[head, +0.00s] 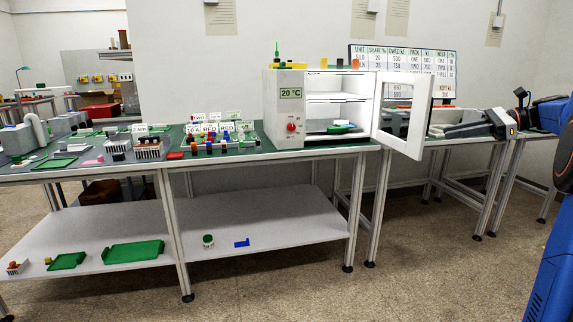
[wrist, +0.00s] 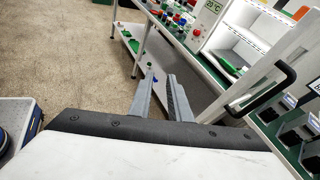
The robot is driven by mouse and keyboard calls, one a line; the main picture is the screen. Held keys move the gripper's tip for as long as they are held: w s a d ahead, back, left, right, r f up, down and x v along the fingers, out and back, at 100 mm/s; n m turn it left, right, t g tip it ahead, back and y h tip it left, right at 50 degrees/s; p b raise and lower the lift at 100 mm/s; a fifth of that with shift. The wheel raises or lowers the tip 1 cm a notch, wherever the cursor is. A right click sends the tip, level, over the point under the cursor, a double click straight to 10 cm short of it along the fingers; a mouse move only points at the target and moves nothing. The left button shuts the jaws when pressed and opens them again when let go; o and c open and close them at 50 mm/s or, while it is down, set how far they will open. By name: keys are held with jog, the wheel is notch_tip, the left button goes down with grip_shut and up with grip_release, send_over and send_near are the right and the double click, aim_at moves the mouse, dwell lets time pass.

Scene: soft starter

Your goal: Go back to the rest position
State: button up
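My gripper (wrist: 161,76) shows in the wrist view with its two grey fingers apart and nothing between them. It is in the air, with the floor and a lower shelf behind it. Blue parts of my arm (head: 553,215) show at the right edge of the head view. A green item (head: 342,128) lies inside the oven.
The oven door's black handle (wrist: 279,84) is right of my gripper in the wrist view. The bench (head: 260,153) carries several small coloured parts and labels. A lower shelf (head: 270,220) holds a few items. The floor (head: 420,265) in front is clear.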

jog(key=s+a+f+n+g+h, duration=0.1)
jog(key=s+a+f+n+h, duration=0.3)
jog(key=s+a, duration=0.6)
jog(key=s+a+f+n+g+h, duration=0.1)
jog(key=s+a+f+n+h, duration=0.15)
jog(key=s+a+f, duration=0.55)
jog(key=s+a+f+n+h, duration=0.1)
jog(key=s+f+n, duration=0.3)
jog(key=s, duration=0.4)
jog(key=s+a+f+n+h, duration=0.2)
jog(key=s+f+n+h, duration=0.1)
jog(key=s+f+n, duration=0.2)
jog(key=s+a+f+n+t+h, duration=0.1)
jog(key=s+a+f+n+h, duration=0.1)
jog(key=s+f+n, duration=0.2)
jog(key=shift+s+f+n, duration=0.35)
jog(key=shift+s+f, duration=1.3)
jog(key=shift+s, duration=2.5)
jog(key=shift+h, duration=0.25)
